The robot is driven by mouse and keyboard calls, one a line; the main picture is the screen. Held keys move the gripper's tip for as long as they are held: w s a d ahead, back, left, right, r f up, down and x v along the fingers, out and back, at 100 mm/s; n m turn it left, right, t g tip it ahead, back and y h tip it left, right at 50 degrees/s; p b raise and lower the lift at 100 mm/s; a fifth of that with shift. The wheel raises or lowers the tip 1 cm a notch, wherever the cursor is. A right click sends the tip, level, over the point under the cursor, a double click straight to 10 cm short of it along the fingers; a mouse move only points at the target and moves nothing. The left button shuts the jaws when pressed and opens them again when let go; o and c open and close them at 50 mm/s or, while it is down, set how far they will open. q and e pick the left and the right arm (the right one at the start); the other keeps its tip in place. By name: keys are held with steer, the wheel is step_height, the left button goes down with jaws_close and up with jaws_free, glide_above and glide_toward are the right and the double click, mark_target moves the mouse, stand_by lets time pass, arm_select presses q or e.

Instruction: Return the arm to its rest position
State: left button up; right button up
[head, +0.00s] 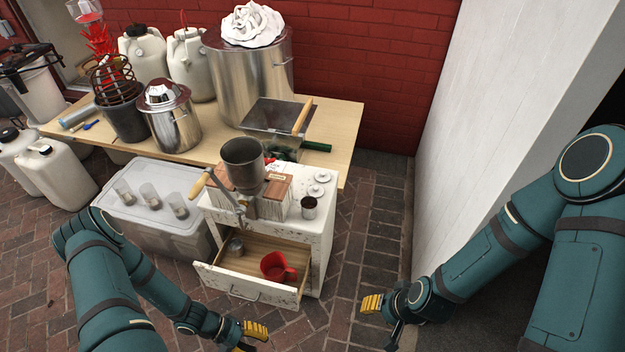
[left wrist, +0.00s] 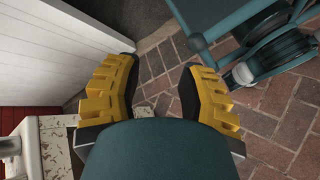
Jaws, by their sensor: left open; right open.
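My left arm comes in from the lower left in the head view, and its gripper (head: 254,336) is low in front of the white cabinet, near the bottom edge. In the left wrist view the left gripper (left wrist: 157,72) has its yellow fingers spread apart, with only brick paving between them. My right gripper (head: 384,312) is right of the cabinet in the head view, low over the paving by the white wall. It is open, and I see nothing in it.
The white cabinet (head: 325,235) has its drawer (head: 225,284) pulled out, holding a red mug (head: 279,267) and a small metal cup (head: 235,247). A grain mill (head: 243,165) stands on top. A plastic bin (head: 160,235) is left of it. A white wall (head: 490,110) bounds the right.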

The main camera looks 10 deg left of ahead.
arm_select(q)
steer(key=w+d+r+m+t+y+b, duration=0.2)
steer(key=w+d+r+m+y+b, duration=0.2)
steer(key=d+r, duration=0.6)
steer(key=w+r+m+y, duration=0.1)
steer(key=w+m+y, duration=0.1)
steer(key=w+y, duration=0.1)
steer(key=shift+w+r+m, duration=0.35)
steer(key=shift+w+m, duration=0.05)
